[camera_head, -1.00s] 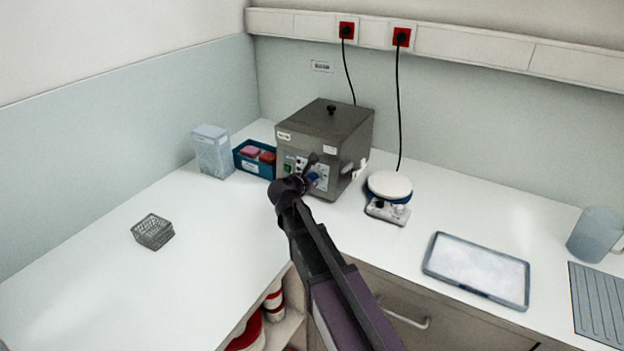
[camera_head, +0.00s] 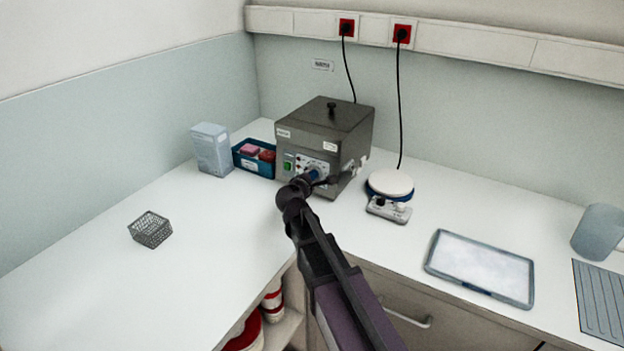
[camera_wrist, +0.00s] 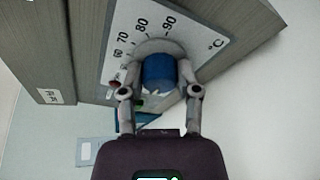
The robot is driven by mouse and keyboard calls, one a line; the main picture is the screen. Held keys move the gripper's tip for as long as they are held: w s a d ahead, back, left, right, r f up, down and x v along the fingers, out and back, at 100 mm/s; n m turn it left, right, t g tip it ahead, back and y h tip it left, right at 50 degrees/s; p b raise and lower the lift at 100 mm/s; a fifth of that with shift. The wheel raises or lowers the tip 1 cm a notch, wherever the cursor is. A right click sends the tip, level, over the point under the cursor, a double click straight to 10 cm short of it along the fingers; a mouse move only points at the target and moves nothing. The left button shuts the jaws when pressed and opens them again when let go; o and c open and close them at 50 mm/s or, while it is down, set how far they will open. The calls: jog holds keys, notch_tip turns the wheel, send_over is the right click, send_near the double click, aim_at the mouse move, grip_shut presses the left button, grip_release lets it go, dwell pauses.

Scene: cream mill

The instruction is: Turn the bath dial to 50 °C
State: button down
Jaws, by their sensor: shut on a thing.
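The bath is a grey metal box (camera_head: 325,125) with a lid and black knob, at the back of the bench in the head view. Its blue dial (camera_wrist: 158,72) sits on a white scale panel (camera_wrist: 128,30) with a °C mark. The numbers 60, 70, 80 and 90 show in the tilted wrist view. My gripper (camera_wrist: 155,78) has one finger on each side of the dial and is shut on it. The dial's pointer and the lower numbers are hidden, so I cannot tell its setting. In the head view my gripper (camera_head: 312,178) is at the bath's front.
A blue bin (camera_head: 253,168) and a pale box (camera_head: 211,150) stand left of the bath. A white-topped plate device (camera_head: 390,184) is on its right.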

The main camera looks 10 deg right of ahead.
jog(key=m+b, duration=0.1)
jog(key=m, duration=0.1)
jog(key=m+t, duration=0.1)
jog(key=m, duration=0.1)
jog(key=shift+s+d+f+m+b, duration=0.1)
jog(key=shift+f+m+b, duration=0.1)
jog(key=shift+m+b, duration=0.15)
jog(key=shift+m+t+b, duration=0.4)
jog(key=shift+m+b, duration=0.25)
jog(key=shift+m, duration=1.2)
jog(key=shift+r, duration=0.1)
jog(key=shift+c, duration=1.6)
grip_release()
jog(key=shift+r+n+p, duration=0.1)
jog(key=shift+n+p, duration=0.2)
jog(key=shift+n, duration=0.3)
